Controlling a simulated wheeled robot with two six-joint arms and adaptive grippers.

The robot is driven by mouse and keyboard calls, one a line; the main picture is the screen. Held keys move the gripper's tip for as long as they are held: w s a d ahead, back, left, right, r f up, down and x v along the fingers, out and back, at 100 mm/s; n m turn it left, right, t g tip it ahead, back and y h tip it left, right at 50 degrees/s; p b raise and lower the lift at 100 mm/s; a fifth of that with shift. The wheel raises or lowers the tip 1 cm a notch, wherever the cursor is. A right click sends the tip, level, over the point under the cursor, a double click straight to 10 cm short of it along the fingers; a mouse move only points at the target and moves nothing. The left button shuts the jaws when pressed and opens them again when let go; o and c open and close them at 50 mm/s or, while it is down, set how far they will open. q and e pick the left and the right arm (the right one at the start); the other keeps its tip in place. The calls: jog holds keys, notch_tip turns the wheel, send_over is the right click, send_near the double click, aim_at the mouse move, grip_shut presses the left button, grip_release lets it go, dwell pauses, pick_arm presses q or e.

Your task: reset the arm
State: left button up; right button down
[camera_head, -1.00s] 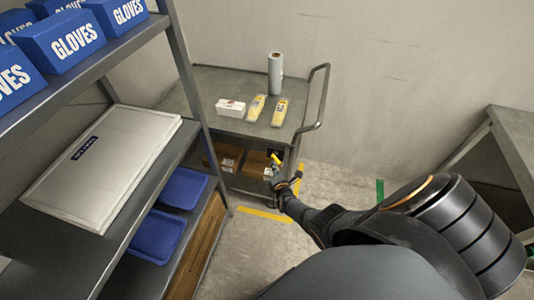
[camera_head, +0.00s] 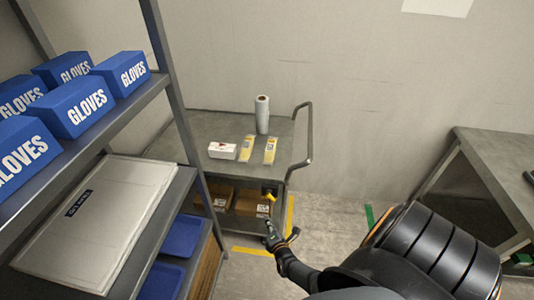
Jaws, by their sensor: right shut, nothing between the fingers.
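My right arm reaches in from the lower right. My right gripper (camera_head: 271,233) is small in the picture, in front of the grey cart (camera_head: 205,128) and low beside its right leg. It is shut, with nothing seen held in it. A small yellow item (camera_head: 269,196) shows just above it at the cart's side; I cannot tell how far apart they are. My left gripper is not in view.
A shelf rack with blue glove boxes (camera_head: 81,107), a pale flat case (camera_head: 95,225) and blue trays (camera_head: 183,236) fills the left. The cart holds a white roll (camera_head: 262,115), a small box (camera_head: 222,151) and two yellow packs (camera_head: 247,149). A grey table (camera_head: 500,165) stands right.

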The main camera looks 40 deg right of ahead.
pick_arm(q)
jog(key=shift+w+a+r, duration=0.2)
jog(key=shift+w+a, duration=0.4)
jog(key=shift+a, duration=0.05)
pick_arm(e)
jog(key=shift+s+d, duration=0.1)
jog(key=shift+d, duration=0.05)
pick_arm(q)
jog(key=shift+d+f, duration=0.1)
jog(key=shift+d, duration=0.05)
